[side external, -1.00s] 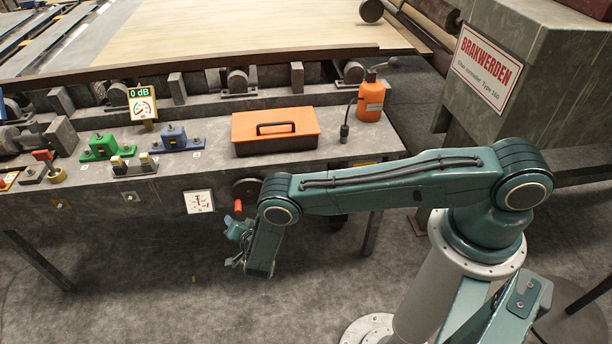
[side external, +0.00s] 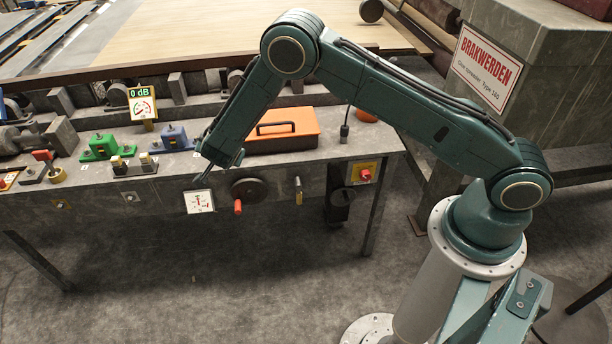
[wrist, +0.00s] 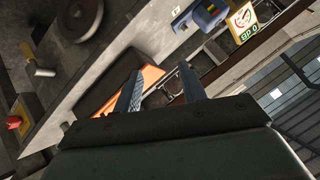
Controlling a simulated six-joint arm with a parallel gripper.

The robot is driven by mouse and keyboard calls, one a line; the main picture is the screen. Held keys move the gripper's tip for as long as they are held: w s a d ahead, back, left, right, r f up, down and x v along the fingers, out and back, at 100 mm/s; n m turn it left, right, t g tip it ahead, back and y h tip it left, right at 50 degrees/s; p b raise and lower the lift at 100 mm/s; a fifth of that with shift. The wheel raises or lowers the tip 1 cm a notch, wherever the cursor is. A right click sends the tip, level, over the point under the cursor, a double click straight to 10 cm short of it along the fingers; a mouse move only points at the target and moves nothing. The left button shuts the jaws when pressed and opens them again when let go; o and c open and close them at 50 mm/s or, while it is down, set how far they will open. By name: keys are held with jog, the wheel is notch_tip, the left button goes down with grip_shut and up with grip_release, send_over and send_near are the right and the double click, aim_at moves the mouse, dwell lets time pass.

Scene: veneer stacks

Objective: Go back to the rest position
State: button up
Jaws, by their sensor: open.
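My gripper (side external: 204,178) hangs at the front edge of the grey workbench (side external: 100,200), in front of the orange toolbox and above the small white dial plate (side external: 199,201). In the side view it is small and partly hidden by my forearm. In the wrist view my gripper (wrist: 163,82) shows two fingers spread apart with nothing held between them. My arm is raised, its elbow high above the bench. The orange toolbox (side external: 283,128) is partly behind my forearm; in the wrist view it shows beyond the fingers (wrist: 152,76).
Green (side external: 100,147) and blue (side external: 172,138) switch units and a 0 dB meter (side external: 142,103) stand on the bench. A handwheel (side external: 249,190) and a red button (side external: 366,175) sit on its front. The orange bottle (side external: 366,116) is mostly behind my arm. Floor before the bench is clear.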

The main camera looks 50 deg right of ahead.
jog(key=s+d+r+n+g+y, duration=0.1)
jog(key=s+d+r+n, duration=0.1)
jog(key=s+r, duration=0.45)
jog(key=s+d+r+n+y, duration=0.15)
jog(key=s+r, duration=0.25)
jog(key=r, duration=0.6)
jog(key=s+d+r+n+g, duration=0.1)
jog(key=s+d+r, duration=0.3)
jog(key=r, duration=0.5)
jog(key=s+r+n+y, duration=0.1)
jog(key=s+n, duration=0.3)
jog(key=s, duration=1.1)
jog(key=s+a+r+n+g+y, duration=0.1)
jog(key=s+n, duration=0.4)
jog(key=s, duration=0.9)
notch_tip(320, 180, up, 3)
jog(key=shift+s+f+y, duration=0.1)
jog(key=shift+s+y, duration=0.3)
jog(key=shift+y, duration=0.05)
